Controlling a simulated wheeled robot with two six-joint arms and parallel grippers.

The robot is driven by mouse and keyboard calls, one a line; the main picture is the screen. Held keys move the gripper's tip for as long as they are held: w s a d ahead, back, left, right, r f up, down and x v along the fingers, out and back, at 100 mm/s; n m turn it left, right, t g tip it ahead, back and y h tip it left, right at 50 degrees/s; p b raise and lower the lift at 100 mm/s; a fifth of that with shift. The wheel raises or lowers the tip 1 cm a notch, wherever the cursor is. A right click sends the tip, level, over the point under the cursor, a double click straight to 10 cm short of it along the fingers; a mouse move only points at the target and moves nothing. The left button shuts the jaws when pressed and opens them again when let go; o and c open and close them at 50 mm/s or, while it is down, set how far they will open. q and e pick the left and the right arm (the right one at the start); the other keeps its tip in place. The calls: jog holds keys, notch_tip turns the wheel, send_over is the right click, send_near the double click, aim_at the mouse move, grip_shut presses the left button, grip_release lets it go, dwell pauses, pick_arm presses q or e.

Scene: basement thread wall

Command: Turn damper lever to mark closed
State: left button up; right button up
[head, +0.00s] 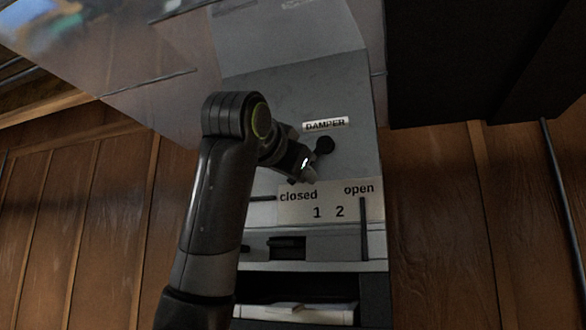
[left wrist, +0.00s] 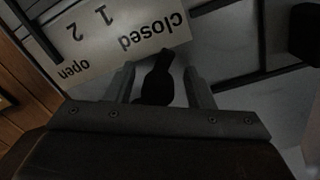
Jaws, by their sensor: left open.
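The damper lever shows as a black knob (head: 324,145) just under the DAMPER label (head: 325,124) in the head view. The rest of it is hidden by my gripper there. In the left wrist view the black lever (left wrist: 154,88) lies between the fingers, its narrow end by the word "closed". The mark plate (head: 330,204) reads closed, 1, 2, open from left to right; it also shows upside down in the left wrist view (left wrist: 125,20). My left gripper (head: 308,175) is open, its fingers on both sides of the lever. Contact cannot be told. My right gripper is out of view.
The lever sits on a grey panel (head: 265,100). Below the plate is a shelf with papers (head: 295,313). A large black box (head: 470,60) juts in at upper right. Wood panelling (head: 440,220) flanks both sides.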

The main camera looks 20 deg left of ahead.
pick_arm(q)
jog(key=shift+s, duration=0.1)
jog(key=shift+s+f, duration=0.1)
jog(key=shift+s, duration=0.1)
jog(key=s+a+b, duration=0.1)
jog(key=s+b, duration=0.7)
jog(key=s, duration=0.9)
jog(key=shift+a+r, duration=0.15)
jog(key=shift+r, duration=0.15)
jog(key=shift+w, duration=0.15)
